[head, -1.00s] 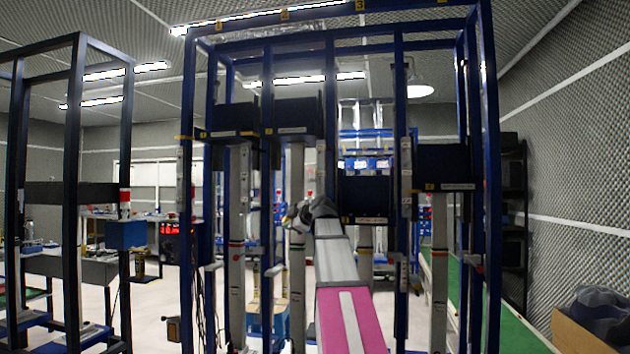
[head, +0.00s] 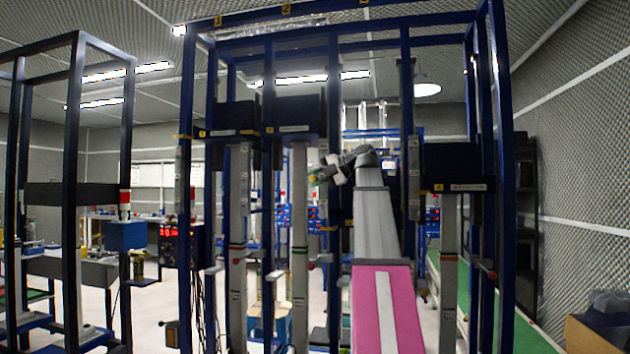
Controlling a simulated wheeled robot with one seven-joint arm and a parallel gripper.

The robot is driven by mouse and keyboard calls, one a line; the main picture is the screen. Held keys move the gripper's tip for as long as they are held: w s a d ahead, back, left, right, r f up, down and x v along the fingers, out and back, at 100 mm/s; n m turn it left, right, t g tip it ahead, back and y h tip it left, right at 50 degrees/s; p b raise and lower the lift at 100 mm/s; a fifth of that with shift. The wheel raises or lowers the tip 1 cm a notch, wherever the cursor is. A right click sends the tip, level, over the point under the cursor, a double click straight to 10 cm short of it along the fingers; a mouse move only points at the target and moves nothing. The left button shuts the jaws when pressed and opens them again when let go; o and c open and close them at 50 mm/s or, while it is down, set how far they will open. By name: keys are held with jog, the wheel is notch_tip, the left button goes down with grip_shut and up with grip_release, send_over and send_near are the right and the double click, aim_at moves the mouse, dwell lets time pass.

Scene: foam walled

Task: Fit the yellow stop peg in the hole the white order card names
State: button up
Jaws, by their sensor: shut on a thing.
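My gripper (head: 321,173) is raised in front of the blue frame, pointing left between the second white column (head: 299,220) and a blue post. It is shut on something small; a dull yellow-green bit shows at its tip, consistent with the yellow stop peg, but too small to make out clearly. White columns with small dark marks stand under dark carriages (head: 291,110), the leftmost column (head: 237,230) and the rightmost (head: 447,260) among them. Any holes are too small to tell apart. My arm hides the third bay. I cannot pick out the white order card.
The blue frame's posts (head: 499,180) and top bar stand close around my arm; yellow number tags sit on the bar. A dark rack (head: 76,170) stands at left with a blue box (head: 126,236). A cardboard box (head: 598,330) is at lower right. A green strip runs along the right.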

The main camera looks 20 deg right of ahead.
jog(key=shift+d, duration=0.1)
jog(key=shift+w+d, duration=0.5)
jog(key=shift+w, duration=0.25)
jog(key=shift+w+d, duration=0.55)
jog(key=shift+w, duration=0.25)
jog(key=shift+w+d, duration=0.5)
jog(key=shift+w, duration=0.25)
jog(key=shift+w+d, duration=0.45)
jog(key=shift+w, duration=0.25)
jog(key=shift+w+d, duration=0.45)
jog(key=shift+w, duration=0.2)
dwell(0.4)
jog(key=o, duration=1)
jog(key=v, duration=1)
jog(key=shift+s+d+r, duration=0.15)
jog(key=shift+d, duration=0.2)
jog(key=shift+s, duration=0.1)
